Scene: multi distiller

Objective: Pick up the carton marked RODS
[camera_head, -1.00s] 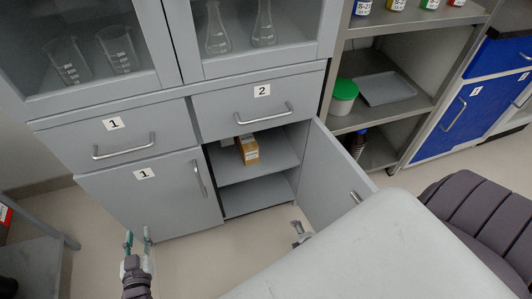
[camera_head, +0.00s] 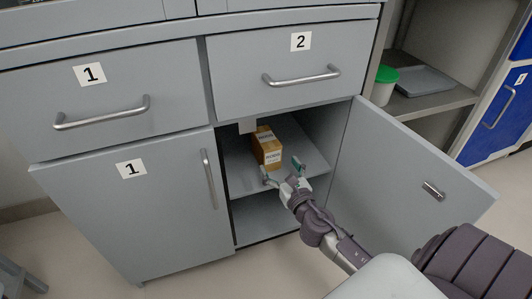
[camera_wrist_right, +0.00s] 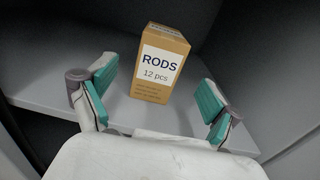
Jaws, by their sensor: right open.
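The brown carton marked RODS (camera_head: 267,147) stands upright on the upper shelf inside the open cabinet under drawer 2. In the right wrist view the carton (camera_wrist_right: 158,66) shows its white label, "RODS 12 pcs", facing me. My right gripper (camera_head: 283,167) is open at the front of the shelf, just short of the carton. In the wrist view its teal-padded fingers (camera_wrist_right: 155,93) are spread wide, with the carton between and beyond them, apart from both. My left gripper is not in view.
The shelf (camera_head: 243,176) is otherwise bare near the carton. The open cabinet door (camera_head: 400,185) stands to the right of my right arm. The closed door marked 1 (camera_head: 135,215) is on the left. A green-lidded tub (camera_head: 384,85) and grey tray (camera_head: 424,80) sit on a rack at right.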

